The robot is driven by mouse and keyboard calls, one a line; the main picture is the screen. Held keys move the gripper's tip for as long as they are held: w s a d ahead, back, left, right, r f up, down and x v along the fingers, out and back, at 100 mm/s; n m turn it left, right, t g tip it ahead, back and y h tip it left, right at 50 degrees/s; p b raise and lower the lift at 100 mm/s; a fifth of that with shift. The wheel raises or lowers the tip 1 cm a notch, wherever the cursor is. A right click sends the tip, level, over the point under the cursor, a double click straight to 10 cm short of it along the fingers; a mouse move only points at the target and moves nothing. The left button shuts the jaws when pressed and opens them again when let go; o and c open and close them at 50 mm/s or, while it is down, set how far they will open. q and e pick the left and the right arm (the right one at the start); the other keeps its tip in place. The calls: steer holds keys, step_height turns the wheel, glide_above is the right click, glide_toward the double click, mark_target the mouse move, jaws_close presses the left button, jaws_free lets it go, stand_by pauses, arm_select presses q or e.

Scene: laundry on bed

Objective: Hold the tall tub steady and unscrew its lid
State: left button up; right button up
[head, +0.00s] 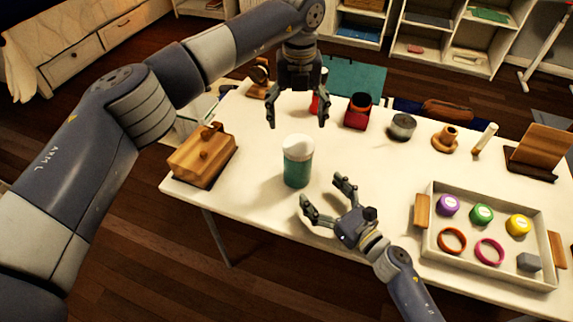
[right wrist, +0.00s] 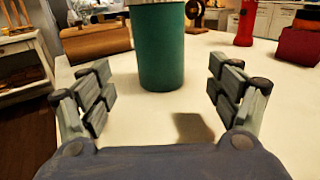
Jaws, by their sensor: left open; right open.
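The tall tub (head: 297,172) is a green cylinder with a white lid (head: 298,145). It stands upright on the white table. My left gripper (head: 298,122) is open, above and behind the tub, fingers pointing down, apart from the lid. My right gripper (head: 324,191) is open in front and to the right of the tub, not around it. In the right wrist view the tub's green body (right wrist: 161,48) stands ahead, between the open fingers (right wrist: 160,100) and beyond their tips. Its upper part is cut off at the top of that view.
A wooden box (head: 201,158) stands left of the tub. A white tray (head: 428,240) with coloured lids and rings is at the right. Behind are a red box (head: 357,112), a grey tin (head: 402,126) and a wooden piece (head: 445,140). The table (head: 360,160) around the tub is clear.

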mark_target(306, 175)
arm_select(q)
steer(key=shift+s+d+r, duration=0.4)
steer(key=shift+s, duration=0.1)
arm_select(e)
steer(key=shift+w+a+r, duration=0.2)
steer(key=shift+w+r, duration=0.05)
steer(key=shift+r, duration=0.1)
arm_select(q)
steer(key=shift+w+a+f, duration=0.15)
arm_select(e)
steer(key=x, duration=0.7)
steer(key=shift+w+a+f, duration=0.1)
steer(key=shift+w+a, duration=0.05)
steer(key=shift+w, duration=0.1)
steer(key=shift+w+a, duration=0.4)
steer(key=shift+w, duration=0.05)
steer(key=shift+w+a, duration=0.15)
steer(key=shift+w, duration=0.05)
